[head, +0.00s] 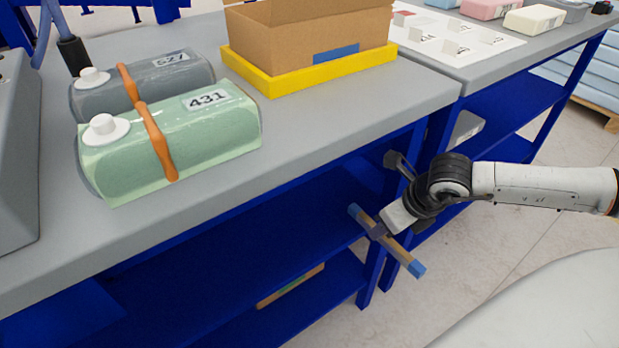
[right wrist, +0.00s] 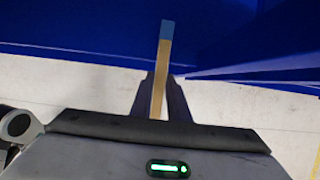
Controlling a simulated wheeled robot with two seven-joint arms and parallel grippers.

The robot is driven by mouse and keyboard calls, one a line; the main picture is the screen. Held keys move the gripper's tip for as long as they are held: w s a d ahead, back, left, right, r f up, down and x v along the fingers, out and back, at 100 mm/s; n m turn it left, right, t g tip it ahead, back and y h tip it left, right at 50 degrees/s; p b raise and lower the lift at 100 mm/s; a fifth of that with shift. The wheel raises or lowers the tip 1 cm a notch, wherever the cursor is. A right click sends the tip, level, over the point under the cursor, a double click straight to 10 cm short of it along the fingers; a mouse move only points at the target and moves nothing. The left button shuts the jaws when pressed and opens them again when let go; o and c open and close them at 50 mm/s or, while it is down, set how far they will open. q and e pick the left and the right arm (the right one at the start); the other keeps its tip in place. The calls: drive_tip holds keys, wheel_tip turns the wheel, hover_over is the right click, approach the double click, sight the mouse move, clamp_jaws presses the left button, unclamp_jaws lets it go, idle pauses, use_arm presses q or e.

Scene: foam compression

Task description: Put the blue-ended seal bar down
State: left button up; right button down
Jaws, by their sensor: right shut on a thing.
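The blue-ended seal bar (head: 400,252) is a thin wooden-coloured bar with blue ends, held in the air in front of the blue shelving under the grey bench. My right gripper (head: 380,230) is shut on it near its middle. In the right wrist view the seal bar (right wrist: 163,60) sticks out from between the fingers of my right gripper (right wrist: 160,95), with one blue end pointing away. The blue lower shelf (head: 250,225) is behind and to the left of the bar. My left gripper does not show.
On the grey bench (head: 330,115) lie a green bag marked 431 (head: 215,135) and a grey bag marked 527 (head: 150,85), each with an orange bar across it. A cardboard box (head: 300,45) stands in a yellow frame (head: 270,85). Another bar (head: 290,286) lies on the bottom shelf.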

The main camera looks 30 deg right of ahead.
drive_tip(key=w, duration=0.4)
drive_tip(key=w+b, duration=0.1)
drive_tip(key=w, duration=0.3)
drive_tip(key=w+a, duration=0.1)
drive_tip(key=w, duration=0.4)
drive_tip(key=shift+w+a, duration=0.1)
drive_tip(key=shift+w, duration=0.55)
drive_tip(key=w, duration=0.1)
drive_tip(key=w+b, duration=0.1)
drive_tip(key=shift+w+a, duration=0.2)
drive_tip(key=shift+w, duration=0.2)
drive_tip(key=shift+f, duration=0.55)
drive_tip(key=shift+d+f, duration=0.1)
drive_tip(key=shift+f, duration=0.15)
drive_tip(key=shift+f+b, duration=0.1)
drive_tip(key=shift+b, duration=0.2)
drive_tip(key=c, duration=1.7)
unclamp_jaws()
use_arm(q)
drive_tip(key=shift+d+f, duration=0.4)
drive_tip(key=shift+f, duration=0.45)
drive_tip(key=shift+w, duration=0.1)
